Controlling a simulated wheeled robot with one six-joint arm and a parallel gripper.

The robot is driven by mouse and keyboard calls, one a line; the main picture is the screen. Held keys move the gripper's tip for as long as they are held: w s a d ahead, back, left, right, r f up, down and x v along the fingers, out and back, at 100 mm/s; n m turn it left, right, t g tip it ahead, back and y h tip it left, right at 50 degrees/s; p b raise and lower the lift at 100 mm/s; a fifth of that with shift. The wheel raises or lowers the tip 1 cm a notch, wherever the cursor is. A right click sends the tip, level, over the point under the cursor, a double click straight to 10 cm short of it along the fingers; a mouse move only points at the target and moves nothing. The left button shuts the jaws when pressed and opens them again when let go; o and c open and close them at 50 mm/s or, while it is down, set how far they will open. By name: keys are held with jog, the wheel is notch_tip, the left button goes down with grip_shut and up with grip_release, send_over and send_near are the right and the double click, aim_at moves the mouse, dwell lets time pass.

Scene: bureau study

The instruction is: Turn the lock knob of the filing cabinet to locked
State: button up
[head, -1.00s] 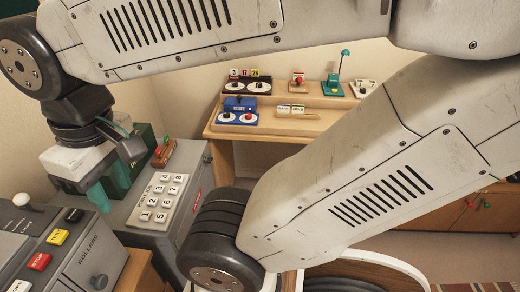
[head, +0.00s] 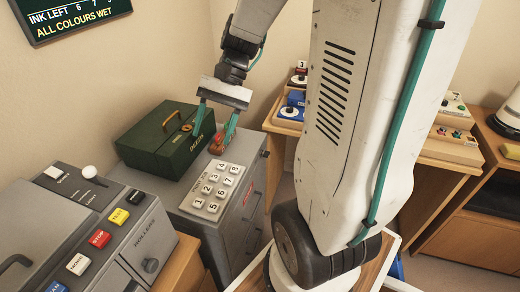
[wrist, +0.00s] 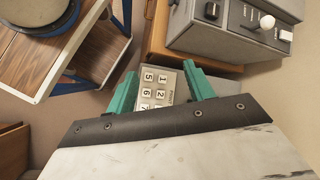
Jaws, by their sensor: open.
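The grey filing cabinet (head: 242,212) stands in the middle of the head view, its drawer front turned to the right. A small dark knob-like part (head: 265,154) shows near the top of that front; it is too small to read its setting. My gripper (head: 214,136) is open, its teal fingers pointing down over the cabinet top, near the green box and a small orange-brown item. In the wrist view my gripper (wrist: 160,76) has nothing between its fingers; beyond them is the white number keypad (wrist: 160,92). The knob is not visible there.
A green box (head: 165,143) and the orange-brown item (head: 222,145) sit on the cabinet, behind the keypad (head: 217,188). A grey machine with coloured buttons (head: 98,239) stands at front left. A wooden desk (head: 284,125) is behind on the right.

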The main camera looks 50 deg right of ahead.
jog(key=w+d+f+m+t+y, duration=0.3)
jog(key=w+d+f+m+y, duration=0.15)
jog(key=w+d+f, duration=0.35)
jog(key=m+t+h, duration=0.5)
jog(key=m+t, duration=1)
jog(key=m, duration=0.4)
send_near(265, 154)
jog(key=x, duration=0.7)
jog(key=shift+w, duration=0.4)
jog(key=shift+f, duration=0.1)
jog(key=c, duration=1)
